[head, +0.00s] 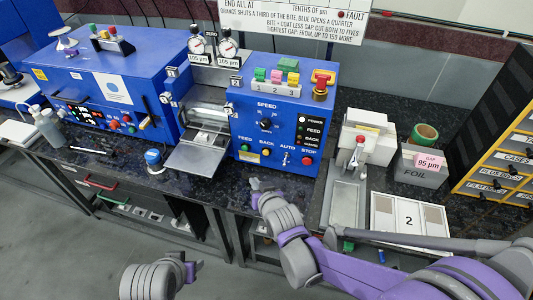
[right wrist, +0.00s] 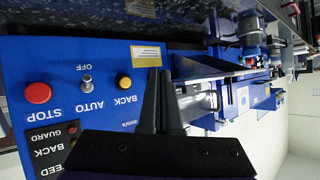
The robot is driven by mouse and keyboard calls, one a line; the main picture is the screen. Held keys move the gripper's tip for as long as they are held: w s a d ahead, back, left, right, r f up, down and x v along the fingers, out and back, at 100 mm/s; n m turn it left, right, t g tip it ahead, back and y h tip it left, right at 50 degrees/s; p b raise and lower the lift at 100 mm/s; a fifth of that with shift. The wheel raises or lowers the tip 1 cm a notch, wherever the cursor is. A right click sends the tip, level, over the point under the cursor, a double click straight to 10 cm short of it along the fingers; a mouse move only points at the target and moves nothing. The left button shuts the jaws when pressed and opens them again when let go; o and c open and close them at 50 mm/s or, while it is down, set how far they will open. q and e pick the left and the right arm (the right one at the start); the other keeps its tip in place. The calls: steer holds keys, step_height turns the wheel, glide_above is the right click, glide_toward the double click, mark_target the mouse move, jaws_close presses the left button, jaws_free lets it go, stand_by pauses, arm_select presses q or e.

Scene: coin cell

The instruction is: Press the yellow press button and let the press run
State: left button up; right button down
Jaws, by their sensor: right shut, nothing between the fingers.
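In the head view, a blue control unit (head: 240,120) stands on the bench. Its front panel has a yellow button (head: 267,152) marked BACK, with a red STOP button (head: 307,160) to the right. A yellow key (head: 293,79) marked 3 is on top. My right gripper (head: 254,184) is in front of the panel, below the yellow BACK button. In the right wrist view, my right gripper (right wrist: 160,75) is shut and empty, its fingertips just beside the yellow BACK button (right wrist: 124,82). I cannot tell whether they touch the panel. Only part of my left arm shows.
A metal tray (head: 196,160) juts out left of the panel. A toggle switch (head: 285,158) sits between the yellow and red buttons. A red emergency knob (head: 322,84) is on top. A small hand press (head: 355,160) and a FOIL box (head: 415,168) stand to the right.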

mark_target(266, 153)
steer(key=w+d+p, duration=0.1)
steer(key=w+d, duration=0.1)
steer(key=w, duration=0.6)
steer(key=shift+w+d, duration=0.2)
steer(key=shift+d, duration=0.2)
steer(key=shift+w, duration=0.15)
stand_by(1.7)
steer(key=shift+w+d, duration=0.15)
steer(key=shift+w, duration=0.1)
